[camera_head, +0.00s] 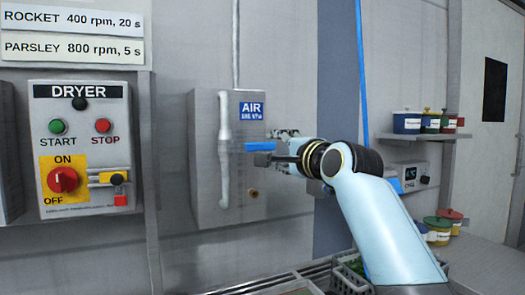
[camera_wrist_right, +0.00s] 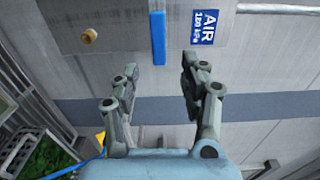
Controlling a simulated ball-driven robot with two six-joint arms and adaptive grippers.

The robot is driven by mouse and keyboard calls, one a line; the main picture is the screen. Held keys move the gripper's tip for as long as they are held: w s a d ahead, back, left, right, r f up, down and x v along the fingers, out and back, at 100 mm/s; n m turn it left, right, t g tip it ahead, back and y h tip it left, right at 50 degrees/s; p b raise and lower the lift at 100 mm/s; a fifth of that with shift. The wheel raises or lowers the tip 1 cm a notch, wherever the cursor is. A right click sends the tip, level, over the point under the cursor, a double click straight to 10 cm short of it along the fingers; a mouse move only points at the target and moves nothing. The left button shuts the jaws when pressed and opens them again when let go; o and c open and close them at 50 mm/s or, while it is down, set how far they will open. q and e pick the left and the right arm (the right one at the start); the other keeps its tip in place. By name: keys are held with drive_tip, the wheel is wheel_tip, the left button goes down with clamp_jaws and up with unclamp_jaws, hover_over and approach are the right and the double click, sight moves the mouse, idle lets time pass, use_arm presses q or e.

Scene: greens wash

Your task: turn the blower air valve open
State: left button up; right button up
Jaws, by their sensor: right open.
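My right gripper (camera_head: 272,148) is at the handle's right end in the head view. In the right wrist view the gripper (camera_wrist_right: 160,72) is open, and the handle (camera_wrist_right: 158,38) lies just beyond the gap between its fingertips. No grip on the handle shows. The gripper and wrist hide part of the box's right side. My left gripper is not in view.
The dryer panel (camera_head: 85,190) with its red knob and buttons is on the left wall. A brass knob (camera_head: 253,193) sits low on the box. Colored jars stand on a shelf (camera_head: 418,137) at right. A basket (camera_head: 350,277) with greens sits below my right arm.

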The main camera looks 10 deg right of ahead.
sight(263, 147)
drive_tip(key=w, duration=0.3)
drive_tip(key=w+a, duration=0.1)
drive_tip(key=w, duration=0.2)
drive_tip(key=w+a+p, duration=0.1)
drive_tip(key=w, duration=0.2)
drive_tip(key=shift+w+f, duration=0.15)
drive_tip(key=shift+w, duration=0.15)
clamp_jaws()
